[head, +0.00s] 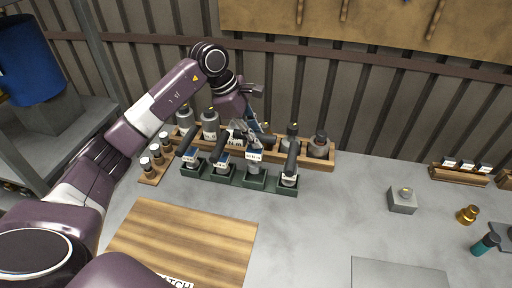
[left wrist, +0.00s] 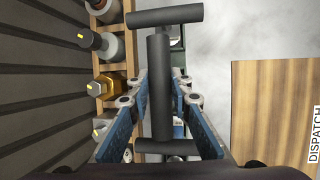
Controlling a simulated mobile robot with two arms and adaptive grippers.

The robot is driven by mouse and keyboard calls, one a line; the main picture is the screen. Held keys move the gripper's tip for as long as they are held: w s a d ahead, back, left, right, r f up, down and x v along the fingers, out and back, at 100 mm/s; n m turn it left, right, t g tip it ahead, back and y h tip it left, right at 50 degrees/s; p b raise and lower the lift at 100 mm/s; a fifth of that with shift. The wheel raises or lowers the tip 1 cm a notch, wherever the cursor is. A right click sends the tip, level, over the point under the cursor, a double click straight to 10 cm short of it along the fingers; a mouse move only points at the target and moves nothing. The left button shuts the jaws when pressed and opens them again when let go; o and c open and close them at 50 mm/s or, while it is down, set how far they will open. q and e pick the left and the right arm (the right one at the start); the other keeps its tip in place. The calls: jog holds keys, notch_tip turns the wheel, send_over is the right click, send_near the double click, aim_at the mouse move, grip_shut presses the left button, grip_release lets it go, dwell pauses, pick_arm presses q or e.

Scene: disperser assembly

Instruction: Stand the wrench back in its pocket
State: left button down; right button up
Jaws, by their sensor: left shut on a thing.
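My left gripper (head: 253,132) is over the dark green pocket rack (head: 226,178), at its third pocket from the left. In the head view the held wrench is largely hidden by the fingers; a white label shows just above the third pocket. I cannot tell whether its lower end is inside the pocket. Other black-handled wrenches (head: 291,158) stand in the other pockets. My right gripper is not in view.
A wooden rack (head: 322,163) with several capped bottles stands close behind the green rack. A wooden board (head: 185,240) lies in front. The grey table is clear to the right, up to a grey block (head: 402,202).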

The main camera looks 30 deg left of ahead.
aim_at(256, 150)
pick_arm(q)
notch_tip(256, 150, down, 2)
jog(key=shift+f, duration=0.1)
notch_tip(256, 150, down, 3)
jog(key=shift+r+p, duration=0.1)
jog(key=shift+p, duration=0.55)
jog(key=shift+f, duration=0.3)
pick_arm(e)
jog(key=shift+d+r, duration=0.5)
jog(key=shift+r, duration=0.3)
pick_arm(q)
jog(key=shift+f, duration=0.1)
jog(key=shift+f, duration=0.1)
jog(key=c, duration=1.8)
grip_release()
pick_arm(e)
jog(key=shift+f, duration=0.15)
pick_arm(q)
jog(key=shift+o, duration=0.2)
